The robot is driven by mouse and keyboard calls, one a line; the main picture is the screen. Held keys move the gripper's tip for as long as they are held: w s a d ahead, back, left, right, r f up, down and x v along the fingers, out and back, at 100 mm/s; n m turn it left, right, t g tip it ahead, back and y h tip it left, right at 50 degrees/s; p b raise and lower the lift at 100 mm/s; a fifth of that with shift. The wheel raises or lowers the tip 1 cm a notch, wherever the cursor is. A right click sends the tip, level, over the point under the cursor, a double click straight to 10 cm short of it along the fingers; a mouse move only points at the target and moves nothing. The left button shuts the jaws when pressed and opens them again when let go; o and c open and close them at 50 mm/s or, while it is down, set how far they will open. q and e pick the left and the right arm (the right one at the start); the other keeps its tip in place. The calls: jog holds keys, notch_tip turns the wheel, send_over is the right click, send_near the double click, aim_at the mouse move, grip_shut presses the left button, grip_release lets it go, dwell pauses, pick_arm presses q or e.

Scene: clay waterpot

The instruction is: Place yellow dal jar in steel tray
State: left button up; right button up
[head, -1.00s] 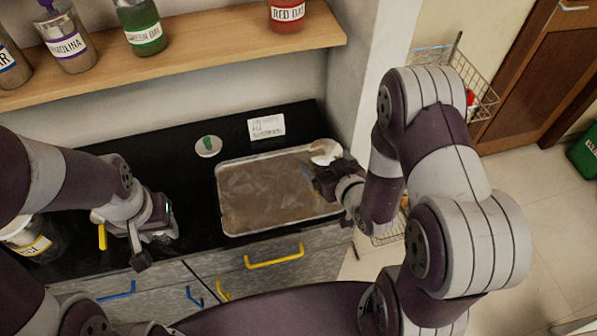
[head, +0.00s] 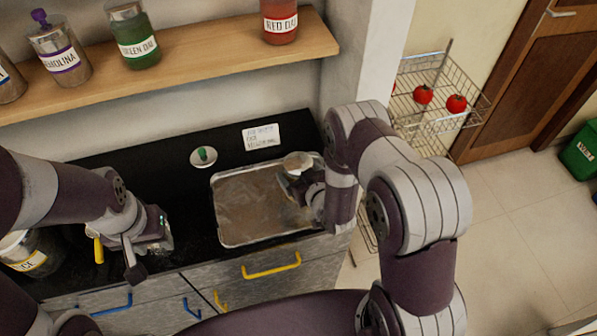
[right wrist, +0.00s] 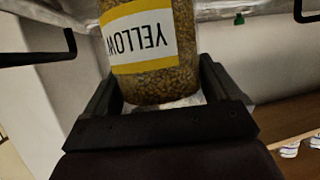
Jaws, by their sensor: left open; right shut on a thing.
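The yellow dal jar (right wrist: 150,55) has a yellow-and-white label reading "YELLOW" and yellow grains inside. It sits between the fingers of my right gripper (right wrist: 165,95), shut on it. In the head view only the jar's pale lid (head: 297,162) shows clearly, at the back right corner of the steel tray (head: 228,238); my right gripper (head: 296,186) covers the rest. I cannot tell whether its base touches the tray. The tray is shallow, rectangular and otherwise empty. My left gripper (head: 150,250) is open at the counter's front, left of the tray.
A jar with a yellow label (head: 30,262) stands at the counter's far left. A wooden shelf (head: 190,70) with jars hangs above. A wire rack (head: 430,110) holds red items.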

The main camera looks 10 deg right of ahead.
jog(key=o, duration=1.3)
jog(key=shift+c, duration=0.2)
jog(key=shift+r+p, duration=0.25)
jog(key=shift+p, duration=0.1)
jog(key=s+d+r+m+g+h+b, duration=0.1)
jog(key=s+d+r+m+g+h, duration=0.1)
jog(key=s+r+g, duration=0.9)
jog(key=s+d+r+h, duration=0.1)
jog(key=s+r, duration=0.3)
jog(key=s, duration=0.4)
jog(key=shift+s+d+r+g, duration=0.3)
jog(key=shift+d+g, duration=0.1)
jog(key=shift+d, duration=0.25)
jog(key=shift+f, duration=0.1)
